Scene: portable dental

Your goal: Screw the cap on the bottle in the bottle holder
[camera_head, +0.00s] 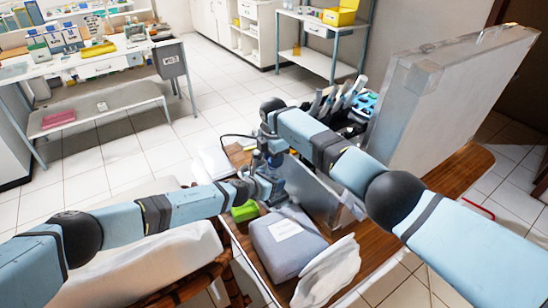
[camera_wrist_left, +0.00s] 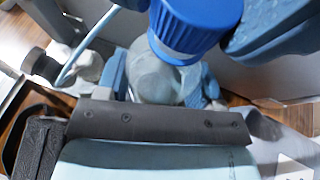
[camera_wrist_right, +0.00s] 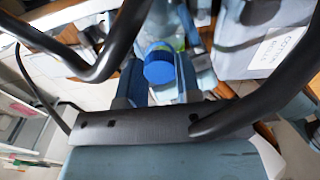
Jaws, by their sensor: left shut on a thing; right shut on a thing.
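A clear bottle (camera_wrist_left: 165,80) with a ribbed blue cap (camera_wrist_left: 195,25) fills the top middle of the left wrist view. The cap sits at the bottle's mouth; I cannot tell how tight it is. My left gripper (camera_wrist_left: 166,92) is shut on the bottle's body, a finger on each side. In the right wrist view the blue cap (camera_wrist_right: 159,66) is between the fingers of my right gripper (camera_wrist_right: 160,88), which is shut on it. The clear bottle (camera_wrist_right: 172,22) shows beyond the cap. In the head view both grippers meet above the cart, and the bottle is mostly hidden. I cannot make out the bottle holder.
A grey bag (camera_head: 285,243) with a white label and a crumpled white bag (camera_head: 328,272) lie on the wooden cart. A green item (camera_head: 245,210) is beside the grippers. A large grey case lid (camera_head: 440,100) stands upright on the right. Dark hoses cross the right wrist view.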

